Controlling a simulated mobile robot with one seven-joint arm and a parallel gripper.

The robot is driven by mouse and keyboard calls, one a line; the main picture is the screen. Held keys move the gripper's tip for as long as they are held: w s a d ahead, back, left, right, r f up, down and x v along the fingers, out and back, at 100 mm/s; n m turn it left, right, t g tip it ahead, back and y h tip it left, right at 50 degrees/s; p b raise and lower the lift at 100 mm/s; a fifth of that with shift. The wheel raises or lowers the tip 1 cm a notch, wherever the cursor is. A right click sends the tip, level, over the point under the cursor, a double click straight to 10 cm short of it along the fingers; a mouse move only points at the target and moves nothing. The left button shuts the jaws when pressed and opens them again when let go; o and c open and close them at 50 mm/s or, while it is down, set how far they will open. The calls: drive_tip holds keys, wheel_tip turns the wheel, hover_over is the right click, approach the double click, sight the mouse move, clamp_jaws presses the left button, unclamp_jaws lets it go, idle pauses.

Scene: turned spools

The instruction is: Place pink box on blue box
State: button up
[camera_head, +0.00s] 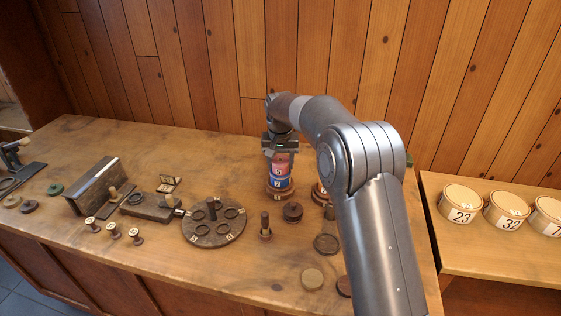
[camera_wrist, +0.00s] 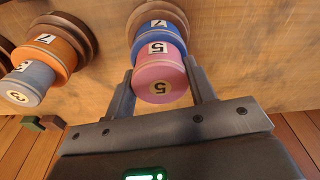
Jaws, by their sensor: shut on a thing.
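The pink box (camera_head: 281,168) is a short round tub marked 5. My gripper (camera_head: 280,152) points down from above and is shut on it. In the wrist view the pink box (camera_wrist: 160,68) sits between my gripper's two fingers (camera_wrist: 159,76). The blue box (camera_head: 280,183), a round tub marked 7, is directly under the pink box. The blue box (camera_wrist: 158,36) lines up with the pink one in the wrist view, and no gap shows between them. The blue box stands on a round wooden base (camera_head: 280,196).
An orange box (camera_wrist: 50,50) with a grey-blue box (camera_wrist: 28,82) on it stands close beside. A dark round tray (camera_head: 228,232), small spools (camera_head: 113,231) and discs (camera_head: 312,278) lie on the bench. Numbered tubs (camera_head: 460,204) stand on the right-hand table.

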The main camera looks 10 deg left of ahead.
sight(280, 162)
drive_tip(key=o, duration=1)
drive_tip(key=shift+f, duration=0.1)
drive_tip(key=shift+c, duration=0.2)
wheel_tip(280, 162, up, 11)
drive_tip(key=s, duration=0.1)
drive_tip(key=s+d+r+t, duration=0.1)
drive_tip(key=s+d+r, duration=0.75)
drive_tip(key=d, duration=0.45)
drive_tip(key=s+d+r+m+t, duration=0.1)
drive_tip(key=s+d+m+t, duration=0.1)
drive_tip(key=s+d, duration=1.6)
drive_tip(key=s+d+f, duration=0.1)
drive_tip(key=s+f, duration=0.2)
drive_tip(key=s, duration=0.3)
drive_tip(key=s+d+f+t, duration=0.1)
drive_tip(key=s+f, duration=0.2)
drive_tip(key=s, duration=0.3)
drive_tip(key=shift+s+f, duration=0.25)
drive_tip(key=shift+f, duration=0.1)
